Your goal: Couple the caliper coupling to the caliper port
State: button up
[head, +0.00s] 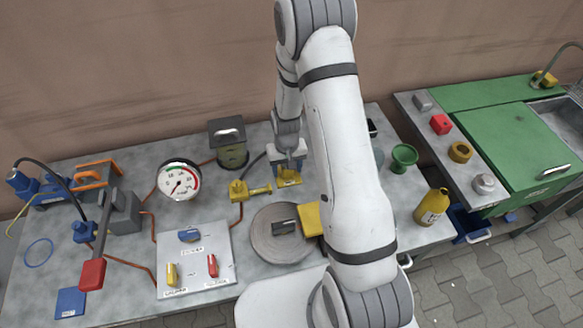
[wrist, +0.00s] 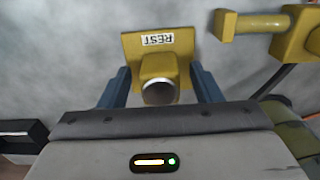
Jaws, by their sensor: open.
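A yellow fitting with a round, silver-rimmed end (wrist: 160,88), which looks like the caliper coupling, sits on a yellow plate marked REST (wrist: 133,43). The plate also shows in the head view (head: 290,183). My gripper (head: 287,167) is low over it, its blue fingers on both sides of the fitting in the wrist view (wrist: 160,88). The jaws are open; contact cannot be told. Left of it in the head view stands a yellow block with a sideways stub (head: 240,190), likely the caliper port, also at upper right in the wrist view (wrist: 300,30). A dark hose runs near this block.
A grey round disc (head: 282,240) lies in front of my gripper. A gauge (head: 179,180), a lever with a red grip (head: 92,273) and a switch panel (head: 200,262) stand left. A green cup (head: 403,157) and yellow bottle (head: 432,207) stand right, beyond my arm.

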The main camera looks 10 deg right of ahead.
dwell(0.3)
jog(key=c, duration=1)
jog(key=shift+r, duration=0.1)
notch_tip(320, 180, up, 10)
jog(key=shift+f+b, duration=0.1)
jog(key=shift+b, duration=0.65)
jog(key=r+p, duration=0.2)
jog(key=p, duration=0.2)
jog(key=d+r+p, duration=0.1)
jog(key=r+p, duration=0.1)
jog(key=p, duration=0.3)
jog(key=shift+w+d, duration=0.15)
jog(key=shift+d, duration=0.05)
